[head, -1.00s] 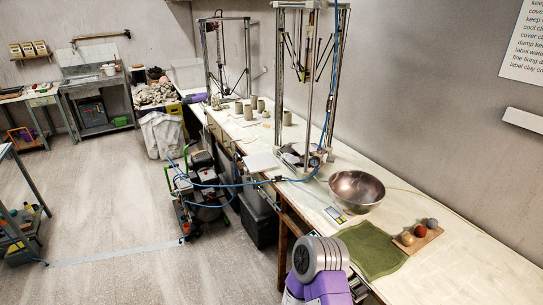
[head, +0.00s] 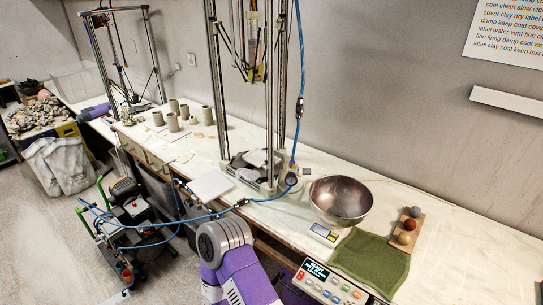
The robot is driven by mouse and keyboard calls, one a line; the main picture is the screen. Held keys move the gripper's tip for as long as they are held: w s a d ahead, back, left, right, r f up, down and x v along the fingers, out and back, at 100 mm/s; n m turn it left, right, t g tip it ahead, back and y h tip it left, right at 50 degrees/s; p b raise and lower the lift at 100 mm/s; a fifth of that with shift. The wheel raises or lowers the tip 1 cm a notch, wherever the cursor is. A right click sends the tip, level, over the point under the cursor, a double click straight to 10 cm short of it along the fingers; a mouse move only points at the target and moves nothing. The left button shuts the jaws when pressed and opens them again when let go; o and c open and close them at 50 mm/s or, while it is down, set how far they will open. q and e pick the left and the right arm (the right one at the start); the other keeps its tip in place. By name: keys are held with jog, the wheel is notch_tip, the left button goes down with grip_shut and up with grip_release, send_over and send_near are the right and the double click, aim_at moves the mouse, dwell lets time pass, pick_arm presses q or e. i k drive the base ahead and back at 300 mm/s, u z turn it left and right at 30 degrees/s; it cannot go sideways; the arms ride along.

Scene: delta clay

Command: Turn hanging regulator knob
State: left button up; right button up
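A small regulator with a round, pale-faced gauge (head: 291,180) hangs by the foot of the nearer metal frame, at the bench's back-middle. A blue hose (head: 300,60) runs down to it from above, and another blue hose leads off left. Its knob is too small to make out clearly. A grey and purple arm link (head: 235,262), which looks like mine, rises at the bottom middle, below and left of the regulator and apart from it. Neither of my grippers shows.
The nearer delta frame (head: 213,80) stands beside the regulator. Right of it are a metal bowl (head: 341,200), a small scale (head: 325,235), a green cloth (head: 370,262) and a board of balls (head: 409,246). A control panel (head: 334,286) is at the front edge. A compressor (head: 135,210) stands on the floor left.

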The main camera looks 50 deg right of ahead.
aim_at(305, 171)
jog(key=i, duration=1.7)
jog(key=z, duration=3.75)
